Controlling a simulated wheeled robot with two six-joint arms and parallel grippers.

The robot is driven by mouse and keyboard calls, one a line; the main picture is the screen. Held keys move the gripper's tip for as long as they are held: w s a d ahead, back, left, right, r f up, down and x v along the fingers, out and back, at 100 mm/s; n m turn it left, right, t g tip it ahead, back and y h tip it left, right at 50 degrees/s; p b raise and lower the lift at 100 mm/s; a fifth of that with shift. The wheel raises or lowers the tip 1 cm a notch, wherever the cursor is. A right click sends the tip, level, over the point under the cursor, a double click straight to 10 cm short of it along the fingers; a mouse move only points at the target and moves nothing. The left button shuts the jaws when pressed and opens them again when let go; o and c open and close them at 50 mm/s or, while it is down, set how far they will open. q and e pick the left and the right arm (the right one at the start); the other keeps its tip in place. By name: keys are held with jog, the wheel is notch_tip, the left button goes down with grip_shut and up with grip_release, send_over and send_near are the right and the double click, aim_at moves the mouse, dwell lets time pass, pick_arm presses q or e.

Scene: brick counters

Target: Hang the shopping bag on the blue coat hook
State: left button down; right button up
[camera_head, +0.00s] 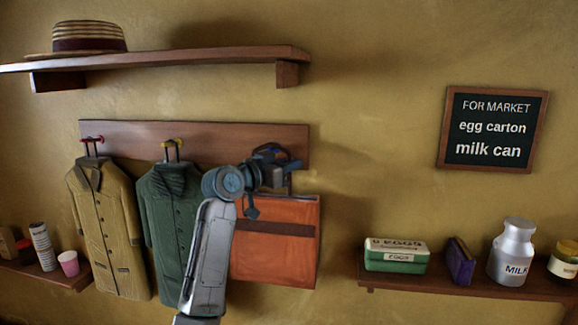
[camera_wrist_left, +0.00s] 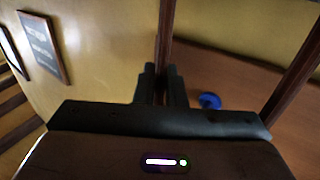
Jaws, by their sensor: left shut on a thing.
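The orange shopping bag (camera_head: 272,268) with a dark brown band hangs below my left gripper (camera_head: 284,170) in the head view, in front of the right end of the hook board. In the left wrist view my left gripper (camera_wrist_left: 160,88) is shut on a dark brown strap, the bag's handle (camera_wrist_left: 165,40). A second dark strap runs at the upper right there. The blue coat hook (camera_wrist_left: 209,101) shows as a round knob just right of the fingers, between the straps. I cannot tell whether the handle is around it. In the head view my gripper seems to hide the hook. My right gripper is not in view.
The hook board (camera_head: 222,131) also holds an olive coat (camera_head: 108,230) on a red hook and a green coat (camera_head: 160,215) on a yellow hook. A shelf (camera_head: 190,60) with a straw hat is above. A low shelf (camera_head: 480,287) with several groceries is at right.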

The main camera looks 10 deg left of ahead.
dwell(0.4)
pick_arm(q)
jog(key=c, duration=1.4)
grip_release()
jog(key=shift+c, duration=0.2)
jog(key=shift+s, duration=0.1)
